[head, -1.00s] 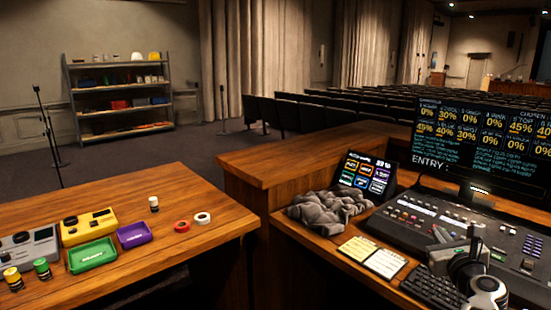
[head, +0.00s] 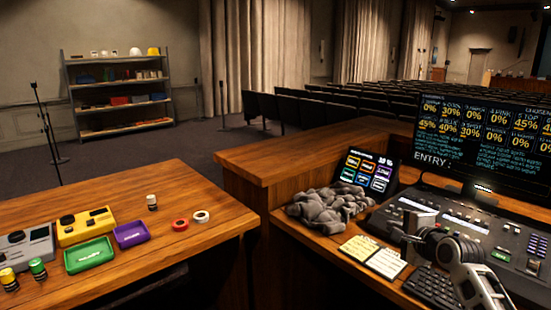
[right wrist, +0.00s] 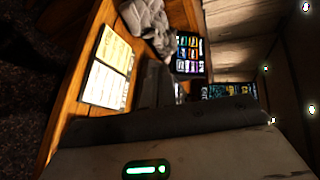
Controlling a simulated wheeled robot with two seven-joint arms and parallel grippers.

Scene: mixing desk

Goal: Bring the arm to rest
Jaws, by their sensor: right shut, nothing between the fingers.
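My right arm comes in from the lower right in the head view. Its right gripper (head: 412,238) is shut and empty, above the front of the mixing desk (head: 455,230). It is close to the keyboard (head: 432,288) and right of the note cards. In the right wrist view the pale gripper body with a green light fills the bottom, and the fingers are dark and hard to make out. My left gripper is not in view.
Yellow note cards (head: 372,256), a grey crumpled cloth (head: 328,208), a small touch screen (head: 368,172) and a large monitor (head: 478,140) surround the desk. The left table holds a green tray (head: 90,255), a purple tray (head: 131,234) and tape rolls (head: 180,224).

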